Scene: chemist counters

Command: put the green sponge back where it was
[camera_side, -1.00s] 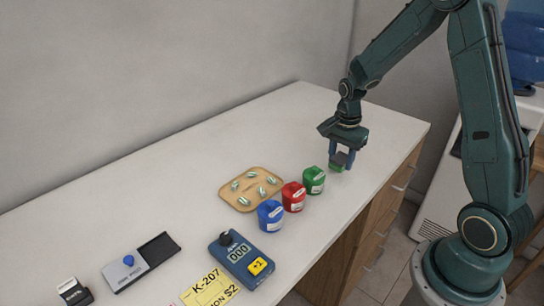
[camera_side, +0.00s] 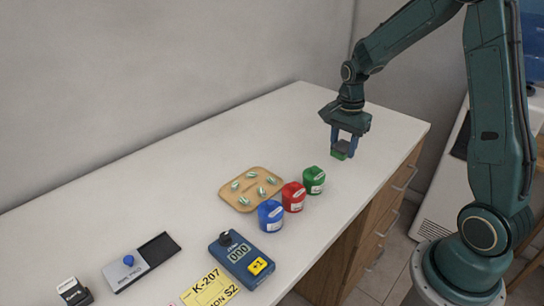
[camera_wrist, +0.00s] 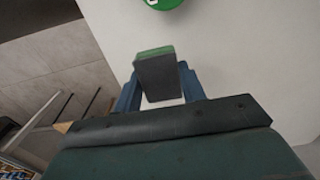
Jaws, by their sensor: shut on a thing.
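The green sponge (camera_side: 339,154) is a small block with a dark grey upper layer. It is held between the blue fingers of my gripper (camera_side: 344,146), over the right end of the white counter. It looks close to the counter top; I cannot tell for sure whether it touches. In the wrist view the sponge (camera_wrist: 155,75) shows its dark face and a green edge between the fingers (camera_wrist: 158,88).
A green container (camera_side: 314,180), a red one (camera_side: 293,197) and a blue one (camera_side: 270,215) stand in a row, left of my gripper. Behind them lies a tan tray (camera_side: 240,204) with several capsules. A blue counter device (camera_side: 241,259) sits nearer. The counter's far right is clear.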

